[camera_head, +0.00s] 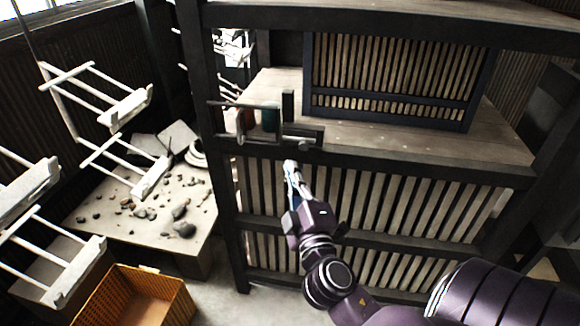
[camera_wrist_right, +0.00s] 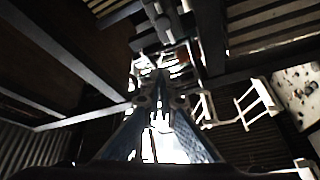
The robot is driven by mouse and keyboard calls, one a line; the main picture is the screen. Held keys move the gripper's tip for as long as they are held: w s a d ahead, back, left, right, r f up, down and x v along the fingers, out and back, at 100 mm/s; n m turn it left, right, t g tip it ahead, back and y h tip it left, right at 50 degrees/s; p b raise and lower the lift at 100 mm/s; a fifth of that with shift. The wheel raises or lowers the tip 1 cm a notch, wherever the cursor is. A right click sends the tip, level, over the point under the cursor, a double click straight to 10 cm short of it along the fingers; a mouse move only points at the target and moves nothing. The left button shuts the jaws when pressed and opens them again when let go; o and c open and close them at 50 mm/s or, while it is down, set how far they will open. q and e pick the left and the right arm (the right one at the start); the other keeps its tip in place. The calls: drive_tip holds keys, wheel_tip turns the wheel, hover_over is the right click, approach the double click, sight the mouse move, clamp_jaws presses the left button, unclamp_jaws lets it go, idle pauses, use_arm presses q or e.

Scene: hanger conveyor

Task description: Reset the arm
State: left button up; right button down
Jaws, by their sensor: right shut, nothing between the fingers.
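My right arm (camera_head: 331,281) reaches up from the lower right in the head view. Its right gripper (camera_head: 290,168) is shut and empty, in front of the dark wooden shelf frame and just below a metal bracket (camera_head: 262,143) at the shelf's edge. In the right wrist view the fingers (camera_wrist_right: 160,90) converge to a closed tip, with bright gaps between their links and nothing held. My left gripper is not in view.
White hanging racks (camera_head: 125,107) line the left side. A table (camera_head: 120,229) bears scattered dark stones, and an orange crate (camera_head: 131,298) stands below it. The shelf (camera_head: 420,166) has slatted panels; the floor beside the crate looks clear.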

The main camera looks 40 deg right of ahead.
drive_tip(key=shift+d, duration=0.15)
idle(0.3)
drive_tip(key=w+a+f+g+y, duration=0.1)
drive_tip(key=a+f+g+y, duration=0.1)
drive_tip(key=f, duration=1.1)
drive_tip(key=a+f+g+y, duration=0.1)
drive_tip(key=f+g+y, duration=0.15)
drive_tip(key=f, duration=0.95)
drive_tip(key=s+a+f+m+g+y, duration=0.1)
drive_tip(key=s+a+f+g, duration=0.15)
drive_tip(key=f, duration=0.65)
drive_tip(key=s+a+f+g, duration=0.1)
drive_tip(key=s+f, duration=0.2)
drive_tip(key=f, duration=0.6)
drive_tip(key=s+a+f+m+g+y, duration=0.1)
drive_tip(key=s+a+f+g, duration=0.1)
drive_tip(key=s+f, duration=0.6)
drive_tip(key=s+a+f+m+g+y, duration=0.1)
drive_tip(key=s+f+g, duration=0.3)
drive_tip(key=s+f, duration=0.5)
drive_tip(key=s+a+f+m+g+y, duration=0.1)
drive_tip(key=s+f, duration=0.8)
drive_tip(key=s, duration=1)
drive_tip(key=shift+s+a+m+g, duration=0.2)
drive_tip(key=shift+a+m+g, duration=0.7)
drive_tip(key=shift+a, duration=0.35)
